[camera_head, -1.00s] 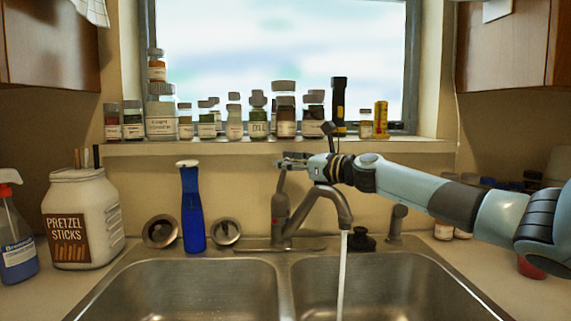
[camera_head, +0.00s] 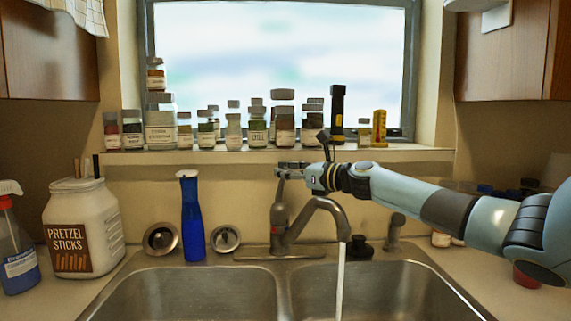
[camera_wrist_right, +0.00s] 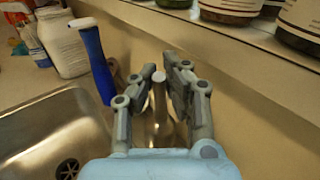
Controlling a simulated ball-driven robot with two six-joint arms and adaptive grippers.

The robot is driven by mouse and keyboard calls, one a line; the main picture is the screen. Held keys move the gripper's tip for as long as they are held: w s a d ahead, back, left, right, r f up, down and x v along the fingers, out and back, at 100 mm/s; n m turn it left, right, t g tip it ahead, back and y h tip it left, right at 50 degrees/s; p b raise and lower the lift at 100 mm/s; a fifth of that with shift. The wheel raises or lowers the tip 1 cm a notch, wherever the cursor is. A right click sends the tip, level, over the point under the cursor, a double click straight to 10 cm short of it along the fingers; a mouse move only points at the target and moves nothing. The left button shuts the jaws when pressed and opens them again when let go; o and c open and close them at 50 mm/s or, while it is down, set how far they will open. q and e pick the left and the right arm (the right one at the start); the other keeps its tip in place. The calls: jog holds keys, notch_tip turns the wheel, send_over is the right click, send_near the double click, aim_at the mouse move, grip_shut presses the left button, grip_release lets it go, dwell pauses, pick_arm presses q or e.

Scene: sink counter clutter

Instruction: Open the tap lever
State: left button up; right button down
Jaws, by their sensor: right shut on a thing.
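The tap (camera_head: 310,222) stands behind the double sink, and a stream of water (camera_head: 340,280) falls from its spout into the right basin. Its lever (camera_head: 281,184) rises from the tap body. My right gripper (camera_head: 284,168) is at the top of the lever and shut on it. In the right wrist view the lever's rounded tip (camera_wrist_right: 159,77) shows between the two fingers of my right gripper (camera_wrist_right: 166,75). My left gripper is not in view.
A pretzel jar (camera_head: 85,230) and a spray bottle (camera_head: 17,245) are farther left. Several spice jars (camera_head: 256,125) line the window sill above. The two basins (camera_head: 190,295) are clear.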

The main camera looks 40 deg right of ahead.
jog(key=c, duration=1.3)
grip_release()
jog(key=shift+r, duration=0.1)
notch_tip(320, 180, up, 10)
jog(key=shift+f, duration=0.1)
